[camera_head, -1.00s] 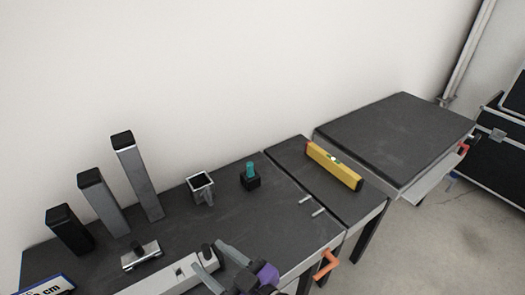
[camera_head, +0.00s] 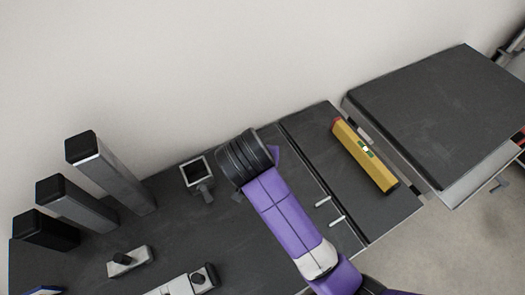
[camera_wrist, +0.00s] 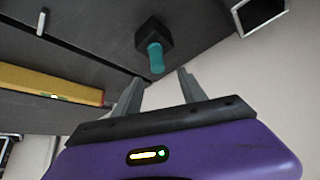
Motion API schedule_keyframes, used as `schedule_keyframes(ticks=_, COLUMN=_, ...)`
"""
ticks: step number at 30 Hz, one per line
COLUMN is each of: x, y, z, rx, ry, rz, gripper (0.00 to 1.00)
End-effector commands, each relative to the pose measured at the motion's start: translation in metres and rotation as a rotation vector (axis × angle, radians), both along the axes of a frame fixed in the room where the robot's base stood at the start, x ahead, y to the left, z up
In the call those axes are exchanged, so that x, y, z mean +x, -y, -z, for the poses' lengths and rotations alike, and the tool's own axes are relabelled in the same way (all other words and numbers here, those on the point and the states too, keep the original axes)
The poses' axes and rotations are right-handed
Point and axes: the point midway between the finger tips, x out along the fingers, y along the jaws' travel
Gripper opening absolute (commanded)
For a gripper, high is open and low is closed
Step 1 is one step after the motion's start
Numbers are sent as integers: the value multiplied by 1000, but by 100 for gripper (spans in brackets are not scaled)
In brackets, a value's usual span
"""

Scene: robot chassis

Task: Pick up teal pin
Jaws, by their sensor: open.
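The teal pin (camera_wrist: 156,58) stands in a small black block (camera_wrist: 152,36) on the dark table, as the wrist view shows. My gripper (camera_wrist: 160,78) is open, its two grey fingers apart and pointing toward the pin. The pin's free end appears near the gap between the fingertips, not gripped. In the head view, my purple arm and black wrist cover the pin and its block, and the fingers are hidden there.
A square metal tube holder (camera_head: 196,176) stands left of my wrist. A yellow spirit level (camera_head: 363,157) and two small metal pegs (camera_head: 330,211) lie to the right. Several upright posts (camera_head: 108,172) stand at the left. A white wall rises behind the table.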

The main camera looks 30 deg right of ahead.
Motion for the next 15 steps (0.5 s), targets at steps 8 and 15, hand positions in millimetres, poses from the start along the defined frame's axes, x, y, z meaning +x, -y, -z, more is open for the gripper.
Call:
schedule_keyframes(ticks=8, x=7, y=8, z=21, rx=8, ry=-9, rz=21, gripper=49)
schedule_keyframes(ticks=15, x=16, y=16, z=47, rx=7, ry=-11, rz=20, gripper=49)
